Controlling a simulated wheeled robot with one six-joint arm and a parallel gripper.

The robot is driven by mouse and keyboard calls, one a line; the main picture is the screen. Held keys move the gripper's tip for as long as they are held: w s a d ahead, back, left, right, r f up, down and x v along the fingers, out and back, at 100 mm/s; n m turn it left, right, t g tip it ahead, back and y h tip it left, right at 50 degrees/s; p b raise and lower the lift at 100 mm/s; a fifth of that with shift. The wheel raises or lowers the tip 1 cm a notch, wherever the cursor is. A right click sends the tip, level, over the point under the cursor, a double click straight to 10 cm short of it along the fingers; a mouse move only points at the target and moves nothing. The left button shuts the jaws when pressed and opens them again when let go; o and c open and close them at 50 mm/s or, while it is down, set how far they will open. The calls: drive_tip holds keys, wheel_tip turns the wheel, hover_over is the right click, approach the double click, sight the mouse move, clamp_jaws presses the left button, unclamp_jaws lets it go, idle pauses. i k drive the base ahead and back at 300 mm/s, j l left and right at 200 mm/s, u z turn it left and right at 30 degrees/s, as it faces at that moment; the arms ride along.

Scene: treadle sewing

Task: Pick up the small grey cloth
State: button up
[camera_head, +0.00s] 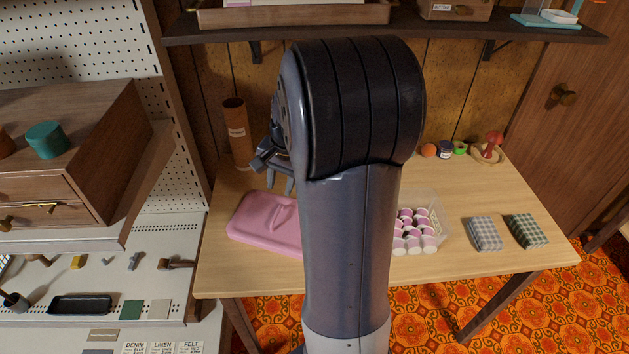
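A small folded grey-and-white checked cloth (485,233) lies flat on the right part of the wooden table. A dark green checked folded cloth (529,230) lies just right of it, apart from it. My gripper (280,186) is over the left part of the table, above the pink lid (262,222), far to the left of the grey cloth. Its two fingertips point down with a gap between them, and nothing shows in them. My arm hides part of the gripper and the middle of the table.
A clear box (432,203) of pink-and-white spools stands left of the cloths. A brown cardboard tube (237,134) stands at the back left. Small round items and a pincushion (490,148) sit at the back right. A dark shelf (520,32) overhangs the back. Bare tabletop surrounds the cloths.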

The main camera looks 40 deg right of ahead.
sight(485, 233)
drive_tip(key=z, duration=2.8)
